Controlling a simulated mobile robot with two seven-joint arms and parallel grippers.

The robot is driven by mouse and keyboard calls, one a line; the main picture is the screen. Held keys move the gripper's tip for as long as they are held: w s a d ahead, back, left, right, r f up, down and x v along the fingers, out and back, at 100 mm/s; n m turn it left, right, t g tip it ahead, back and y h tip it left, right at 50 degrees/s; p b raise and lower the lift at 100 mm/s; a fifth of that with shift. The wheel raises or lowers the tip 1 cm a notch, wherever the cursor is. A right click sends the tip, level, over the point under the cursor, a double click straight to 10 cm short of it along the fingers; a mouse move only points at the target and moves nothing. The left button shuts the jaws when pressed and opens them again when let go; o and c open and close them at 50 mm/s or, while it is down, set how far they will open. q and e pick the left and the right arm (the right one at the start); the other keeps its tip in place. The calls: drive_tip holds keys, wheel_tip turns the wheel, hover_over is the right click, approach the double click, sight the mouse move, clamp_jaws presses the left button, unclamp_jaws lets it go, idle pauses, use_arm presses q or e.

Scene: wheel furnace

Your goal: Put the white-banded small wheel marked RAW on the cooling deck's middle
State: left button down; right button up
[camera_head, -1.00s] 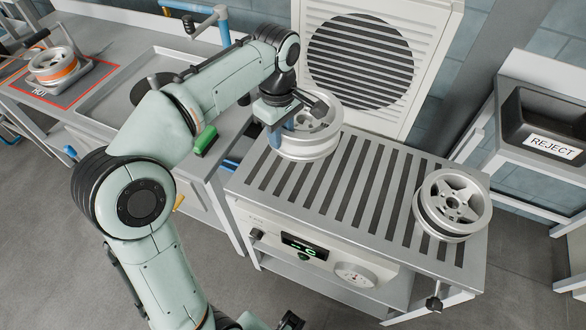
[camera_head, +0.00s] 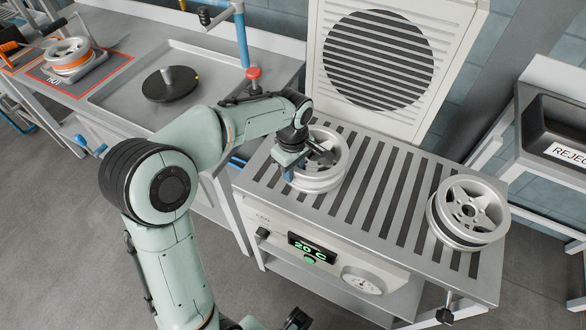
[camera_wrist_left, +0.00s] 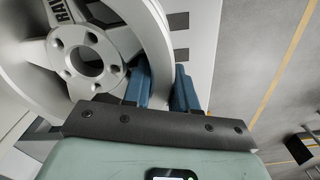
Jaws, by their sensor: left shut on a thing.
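My left gripper (camera_head: 292,168) is shut on the rim of a silver wheel (camera_head: 328,168) at the left part of the slatted cooling deck (camera_head: 375,180). In the left wrist view the wheel (camera_wrist_left: 95,50) shows RAW lettering on its face, and the blue fingers (camera_wrist_left: 160,88) straddle its rim. The wheel is face up, slightly tilted in the picture; I cannot tell whether it touches the deck. The gripper and arm hide part of its left side. A white band cannot be made out clearly.
A second silver wheel (camera_head: 468,212) sits at the deck's right end. The deck's middle is bare. A vented panel (camera_head: 380,60) stands behind. An orange-banded wheel (camera_head: 70,58) is on the HOT pad. A black REJECT bin (camera_head: 555,125) stands right.

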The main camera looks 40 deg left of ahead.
idle(0.3)
use_arm(q)
drive_tip(key=c, duration=0.9)
unclamp_jaws()
drive_tip(key=shift+f, duration=0.1)
wheel_tip(320, 180, up, 12)
drive_tip(key=p, duration=0.2)
drive_tip(key=shift+s, duration=0.1)
